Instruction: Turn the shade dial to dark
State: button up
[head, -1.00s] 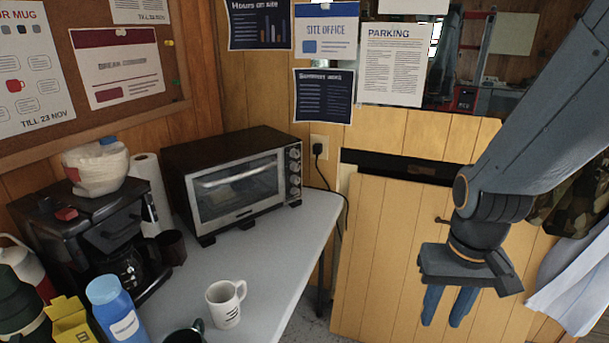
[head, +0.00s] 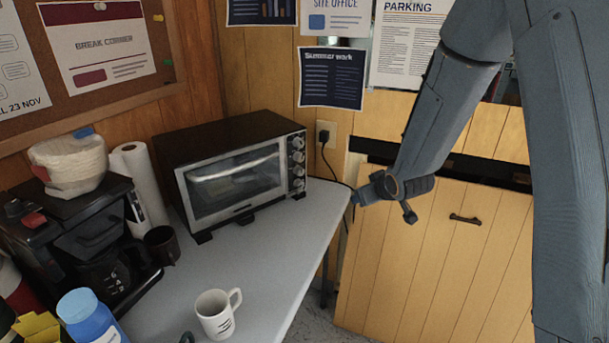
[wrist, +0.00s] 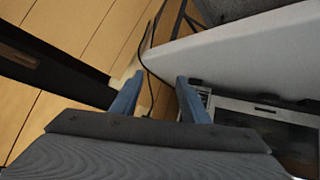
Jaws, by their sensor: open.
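The toaster oven (head: 235,172) stands on the grey table, black-topped with a glass door. Several round silver dials (head: 298,157) run down the right side of its front; I cannot read which one is the shade dial or how it is set. My gripper (head: 358,195) is right of the oven, apart from the dials, pointing left, and is small and partly hidden in the head view. In the wrist view my gripper (wrist: 157,100) has its two blue fingers apart with nothing held between them. The oven front (wrist: 265,115) shows there beyond the right finger, which partly hides the dial panel.
A white mug (head: 213,316) stands on the table (head: 265,255) in front of the oven. A coffee maker (head: 75,240), dark cup (head: 161,245) and blue bottle (head: 88,318) are at left. A black cord hangs from the wall outlet (head: 326,134) between oven and gripper.

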jog(key=w+a+f+n+t+y, duration=0.1)
jog(key=w+a+n+t+y, duration=0.15)
jog(key=w+a, duration=0.35)
jog(key=n+t+y, duration=0.2)
jog(key=n+y, duration=0.1)
jog(key=y, duration=0.4)
send_near(302, 173)
jog(key=p+x, duration=0.1)
jog(key=x, duration=0.7)
jog(key=shift+w+a+r+p, duration=0.1)
jog(key=shift+w+a+p, duration=0.15)
jog(key=shift+a+p, duration=0.1)
grip_shut()
